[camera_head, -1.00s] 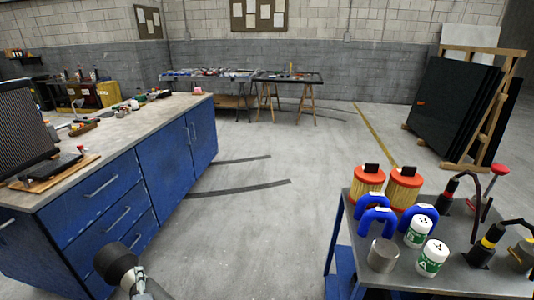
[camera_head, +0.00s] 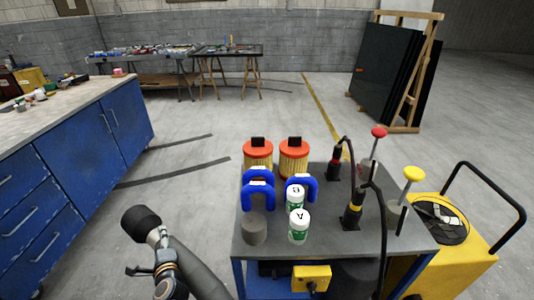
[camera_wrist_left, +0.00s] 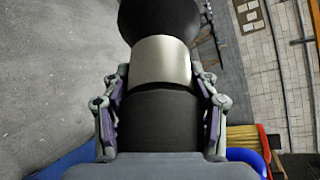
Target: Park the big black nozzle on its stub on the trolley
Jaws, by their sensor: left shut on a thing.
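The big black nozzle (camera_head: 141,222) is in my left gripper (camera_head: 160,250), to the left of the trolley (camera_head: 330,246) and apart from it. In the left wrist view the nozzle (camera_wrist_left: 158,118) has a black body, a silver collar and a rounded black end. The fingers of my left gripper (camera_wrist_left: 160,105) are shut on its black body from both sides. A short grey cylinder (camera_head: 254,230), which looks like the stub, stands bare at the trolley's front left corner. My right gripper is not in view.
On the trolley stand two orange-topped filters (camera_head: 293,160), blue horseshoe shapes (camera_head: 258,193), white-and-green bottles (camera_head: 299,228) and black tools with cables (camera_head: 353,212). A yellow machine (camera_head: 455,250) is at right. The blue workbench (camera_head: 70,160) is at left, with clear floor between.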

